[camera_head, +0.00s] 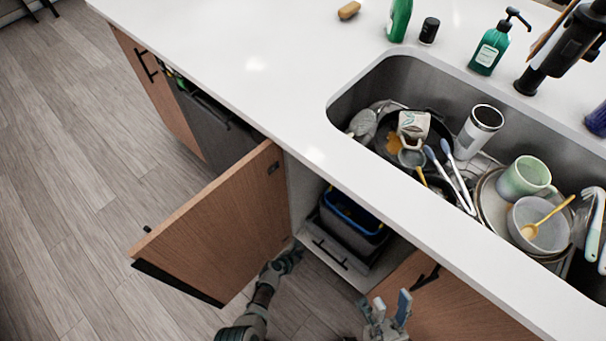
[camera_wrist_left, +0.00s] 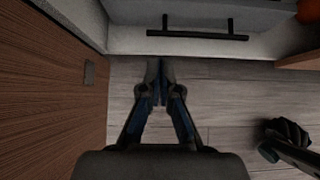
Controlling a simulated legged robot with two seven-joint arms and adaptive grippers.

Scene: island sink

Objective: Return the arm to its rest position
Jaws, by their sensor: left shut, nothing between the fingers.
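My left gripper (camera_head: 291,255) is low in front of the open cabinet under the counter, beside the open wooden door (camera_head: 215,228). In the left wrist view its fingers (camera_wrist_left: 160,68) are together and empty, over the floor and just short of a black bar handle (camera_wrist_left: 197,34). My right gripper (camera_head: 388,309) is at the bottom of the head view, in front of the cabinet fronts. Its two fingers stand apart with nothing seen between them. Part of my right arm also shows in the left wrist view (camera_wrist_left: 290,145).
A dark bin (camera_head: 352,232) with a blue rim sits inside the cabinet. The white counter (camera_head: 230,60) holds a sink (camera_head: 350,100) full of dishes, with a green soap bottle (camera_head: 490,48) behind it. The wood floor (camera_head: 75,170) to the left is clear.

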